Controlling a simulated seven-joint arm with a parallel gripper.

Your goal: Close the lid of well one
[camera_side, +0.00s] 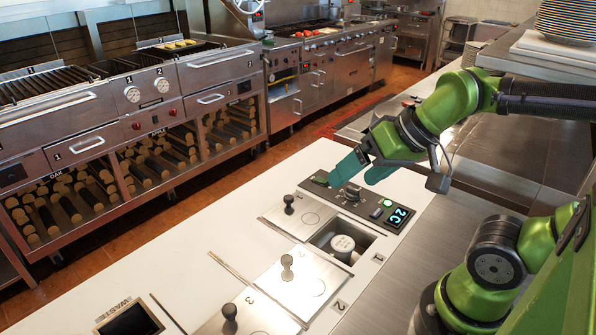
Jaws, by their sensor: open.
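A recessed square well (362,238) is open near the control panel, with a pale round piece (342,243) inside. A small tag (378,258) beside it is too small to read surely. A flat metal lid (312,219) with a black knob (289,200) lies at the well's upper left, leaving the well uncovered. My gripper (352,182) has teal fingers, spread apart and empty. It is above the far end of the control panel, up and right of the lid's knob and apart from it.
The control panel (397,216) has a knob, buttons and a lit display. Nearer are another knobbed lid (312,287) by tag 2 (340,306) and a third lid (262,318). The white counter (190,255) is largely clear on the left. Grills (60,105) stand across the aisle.

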